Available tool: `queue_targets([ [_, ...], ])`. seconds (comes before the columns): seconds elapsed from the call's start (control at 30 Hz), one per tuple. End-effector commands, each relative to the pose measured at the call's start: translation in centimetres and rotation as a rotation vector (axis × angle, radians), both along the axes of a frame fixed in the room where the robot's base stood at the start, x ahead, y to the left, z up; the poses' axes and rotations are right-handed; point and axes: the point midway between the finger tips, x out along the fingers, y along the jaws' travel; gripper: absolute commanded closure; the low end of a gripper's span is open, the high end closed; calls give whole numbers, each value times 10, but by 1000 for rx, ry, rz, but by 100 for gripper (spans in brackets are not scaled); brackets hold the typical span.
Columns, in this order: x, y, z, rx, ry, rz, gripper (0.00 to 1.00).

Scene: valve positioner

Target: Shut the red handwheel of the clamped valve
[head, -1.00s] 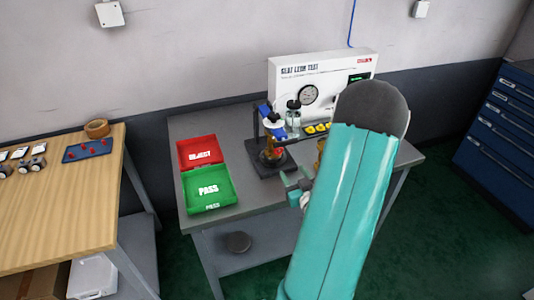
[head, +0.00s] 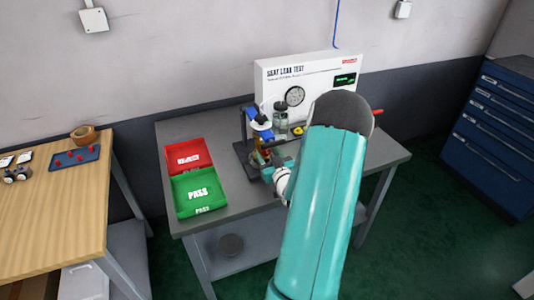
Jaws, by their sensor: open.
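The brass-coloured valve (head: 258,156) sits in a dark clamp stand with blue parts (head: 261,129) on the grey bench. I cannot make out its red handwheel; it is too small or hidden by my gripper. My gripper (head: 265,163) is open, at the front right of the valve, with its fingers very close to it. I cannot tell whether they touch it. My teal arm covers the right part of the bench.
The white leak test panel (head: 290,78) stands behind the clamp. Left of it lie a red reject tray (head: 188,156) and a green pass tray (head: 199,192). A red bar-like piece (head: 377,112) shows right of my arm. A wooden table (head: 55,215) stands at left.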

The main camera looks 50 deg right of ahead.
Motion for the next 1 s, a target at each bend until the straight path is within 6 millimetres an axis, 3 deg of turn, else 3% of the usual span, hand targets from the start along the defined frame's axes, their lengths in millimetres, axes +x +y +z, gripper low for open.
queue_targets([
  [0.13, 12, -6, 0, 1, 0, 1, 48],
  [0.43, 13, -7, 0, 0, 0, 1, 48],
  [0.67, 13, -7, 0, 0, 0, 1, 92],
  [1.0, 13, -7, 0, 29, -17, 1, 92],
])
